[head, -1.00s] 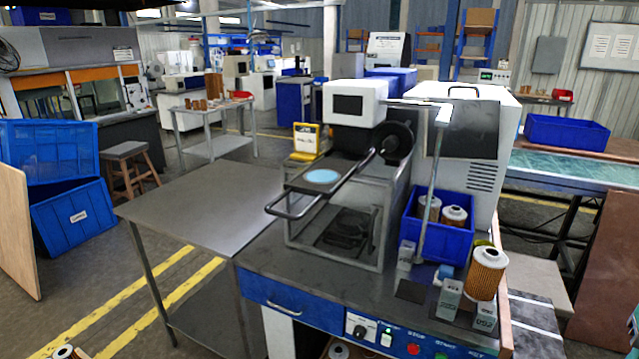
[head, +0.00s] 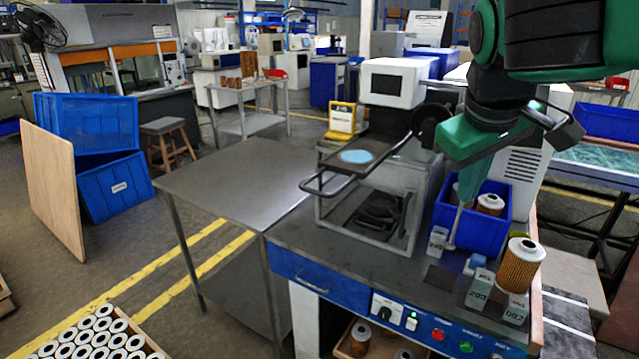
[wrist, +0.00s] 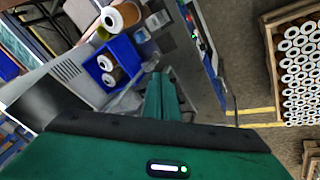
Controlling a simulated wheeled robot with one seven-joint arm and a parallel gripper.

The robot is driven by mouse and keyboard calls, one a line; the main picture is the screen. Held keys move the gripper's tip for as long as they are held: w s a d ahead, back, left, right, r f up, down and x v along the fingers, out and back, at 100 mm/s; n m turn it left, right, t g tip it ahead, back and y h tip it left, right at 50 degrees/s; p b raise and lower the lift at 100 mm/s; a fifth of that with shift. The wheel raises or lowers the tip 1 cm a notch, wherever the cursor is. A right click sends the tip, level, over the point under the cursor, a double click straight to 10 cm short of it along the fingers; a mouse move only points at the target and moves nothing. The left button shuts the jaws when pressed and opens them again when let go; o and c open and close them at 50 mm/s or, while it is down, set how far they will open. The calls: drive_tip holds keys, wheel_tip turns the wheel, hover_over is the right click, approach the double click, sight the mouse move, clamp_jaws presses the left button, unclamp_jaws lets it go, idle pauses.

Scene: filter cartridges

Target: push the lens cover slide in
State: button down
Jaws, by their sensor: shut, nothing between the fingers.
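The lens cover slide looks like the dark flat plate (head: 375,142) with a pale blue disc on it and a bar handle (head: 312,187) at its left end. It juts out toward the left from the white-headed inspection machine (head: 393,82), above a metal frame. My gripper (head: 465,190) hangs to the right of the slide, pointing down in front of the blue bin, apart from the slide. Its green fingers (wrist: 160,92) are together and empty in the wrist view. The slide cannot be made out in the wrist view.
The blue bin (head: 497,235) holds filter cartridges. A pleated filter (head: 522,265) and small boxes (head: 478,288) stand at the workbench's right. A bare metal table (head: 235,180) lies left of the slide. A crate of several cartridges (head: 100,335) is at lower left.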

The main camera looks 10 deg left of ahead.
drive_tip(key=s+a+r+n+y, duration=0.15)
drive_tip(key=s+a, duration=0.25)
drive_tip(key=a, duration=0.4)
drive_tip(key=s+a+r+n+t+y, duration=0.1)
drive_tip(key=s+a+r+n, duration=0.25)
drive_tip(key=a, duration=0.55)
drive_tip(key=s+a+r+n+y, duration=0.15)
drive_tip(key=s+a, duration=0.25)
drive_tip(key=a, duration=0.4)
drive_tip(key=w+f, duration=0.8)
drive_tip(key=shift+w+a+h, duration=0.3)
drive_tip(key=shift+w, duration=0.05)
